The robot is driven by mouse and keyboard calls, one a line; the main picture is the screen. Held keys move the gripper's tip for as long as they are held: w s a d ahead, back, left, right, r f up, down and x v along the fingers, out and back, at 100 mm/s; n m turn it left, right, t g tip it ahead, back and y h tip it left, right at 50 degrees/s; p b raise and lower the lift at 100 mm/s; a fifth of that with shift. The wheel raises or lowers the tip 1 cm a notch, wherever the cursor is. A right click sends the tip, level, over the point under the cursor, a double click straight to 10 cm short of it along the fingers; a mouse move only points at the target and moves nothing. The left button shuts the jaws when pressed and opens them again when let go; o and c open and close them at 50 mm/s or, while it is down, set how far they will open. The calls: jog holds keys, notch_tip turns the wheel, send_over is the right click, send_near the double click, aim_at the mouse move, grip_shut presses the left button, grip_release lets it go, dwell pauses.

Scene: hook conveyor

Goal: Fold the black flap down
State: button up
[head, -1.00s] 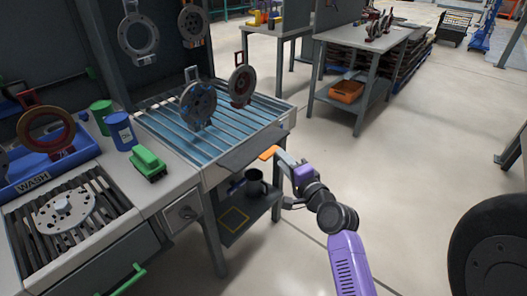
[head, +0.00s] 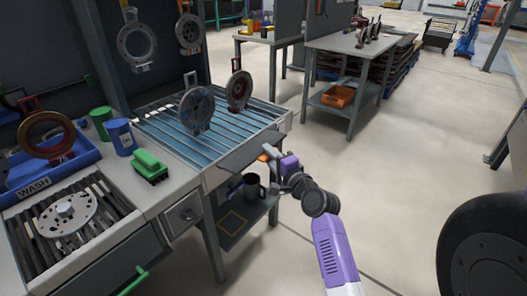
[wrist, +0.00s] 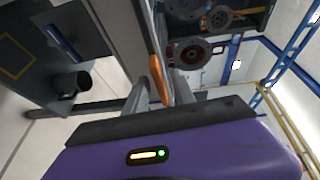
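The black flap (head: 240,153) sticks out roughly level from the front edge of the slatted wash table (head: 205,122). Its orange tab (head: 263,157) is at the flap's outer right end. My gripper (head: 270,154) is at this tab in the head view, with its fingers partly covering it. In the wrist view my gripper (wrist: 160,92) has its two fingers apart, with the orange tab (wrist: 157,78) between them. Gaps seem to show beside the tab; I cannot tell whether either finger touches it.
A black mug (head: 252,187) stands on the shelf under the table. A green brush (head: 149,166) and a blue can (head: 122,137) stand left of the slats. Discs (head: 196,108) hang above them.

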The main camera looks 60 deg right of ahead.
jog(key=shift+x, duration=1.8)
grip_shut()
